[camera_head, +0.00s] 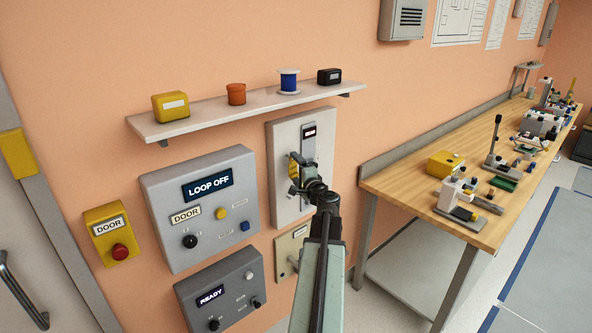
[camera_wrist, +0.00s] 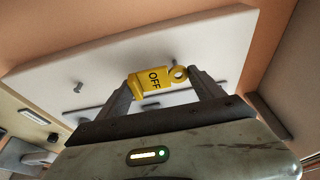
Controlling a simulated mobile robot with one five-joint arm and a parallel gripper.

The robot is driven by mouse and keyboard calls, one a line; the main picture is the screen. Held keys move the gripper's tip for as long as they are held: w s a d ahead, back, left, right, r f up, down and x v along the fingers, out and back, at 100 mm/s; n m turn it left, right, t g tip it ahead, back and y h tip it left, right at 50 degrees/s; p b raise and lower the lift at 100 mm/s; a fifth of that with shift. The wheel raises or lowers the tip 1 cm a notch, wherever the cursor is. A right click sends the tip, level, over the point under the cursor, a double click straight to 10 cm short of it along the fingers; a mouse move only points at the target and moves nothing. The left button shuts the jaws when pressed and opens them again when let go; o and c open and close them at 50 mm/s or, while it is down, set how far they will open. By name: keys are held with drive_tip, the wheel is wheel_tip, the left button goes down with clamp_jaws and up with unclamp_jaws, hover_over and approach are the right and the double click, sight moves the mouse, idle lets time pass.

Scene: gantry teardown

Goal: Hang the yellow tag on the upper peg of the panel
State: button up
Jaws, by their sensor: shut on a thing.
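The yellow tag (camera_wrist: 150,80) reads "OFF" and has a ring at its right end in the wrist view. My gripper (camera_wrist: 162,84) is shut on it, one finger at each side. In the head view, my gripper (camera_head: 297,170) is in front of the pale wall panel (camera_head: 287,205), with a bit of the yellow tag (camera_head: 293,171) showing. In the wrist view the panel (camera_wrist: 60,70) lies behind the tag. One small peg (camera_wrist: 78,88) stands clear of the tag at left; another (camera_wrist: 172,61) shows close by the ring. I cannot tell whether the ring is around it.
A shelf (camera_head: 215,116) with several small items runs above the panel. A grey "LOOP OFF" box (camera_head: 165,240) is left of it, a "READY" box (camera_head: 235,270) below left. A wooden workbench (camera_head: 400,181) with equipment stands at right.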

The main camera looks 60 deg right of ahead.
drive_tip(key=shift+w+d, duration=0.15)
drive_tip(key=shift+w, duration=0.1)
drive_tip(key=shift+w, duration=0.3)
drive_tip(key=shift+w+d, duration=0.15)
drive_tip(key=shift+w, duration=0.05)
drive_tip(key=shift+w+d, duration=0.15)
drive_tip(key=shift+w, duration=0.3)
drive_tip(key=o, duration=1.6)
